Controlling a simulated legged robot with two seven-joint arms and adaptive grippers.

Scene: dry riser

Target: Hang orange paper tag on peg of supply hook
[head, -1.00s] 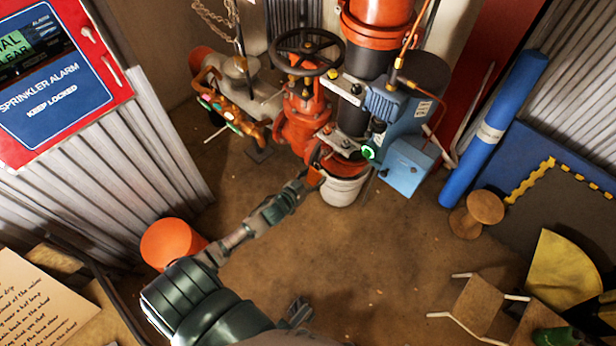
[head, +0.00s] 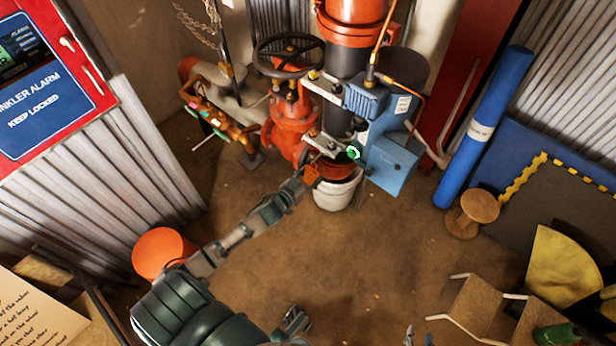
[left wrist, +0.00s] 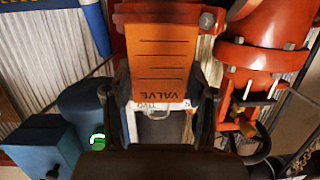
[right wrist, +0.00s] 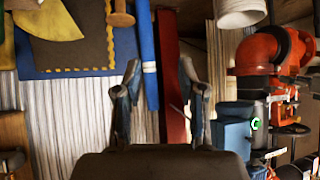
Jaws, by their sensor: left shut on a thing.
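My left gripper (head: 309,170) is shut on the orange paper tag (head: 313,177), in front of the red riser pipework. In the left wrist view the tag (left wrist: 161,65) stands between the fingers, with ruled lines and the word VALVE upside down. The tag hides part of what is behind it. I cannot make out the supply hook or its peg with certainty among the fittings. My right gripper's fingertips (head: 418,338) show at the bottom edge of the head view. In the right wrist view this gripper (right wrist: 163,88) is open and empty.
A black handwheel (head: 289,55), a blue box (head: 390,168) and a green-lit ring (head: 353,152) crowd the riser. A white bucket (head: 335,195) stands below. A wooden spool (head: 473,213) and blue roll (head: 484,125) stand right. The middle floor is clear.

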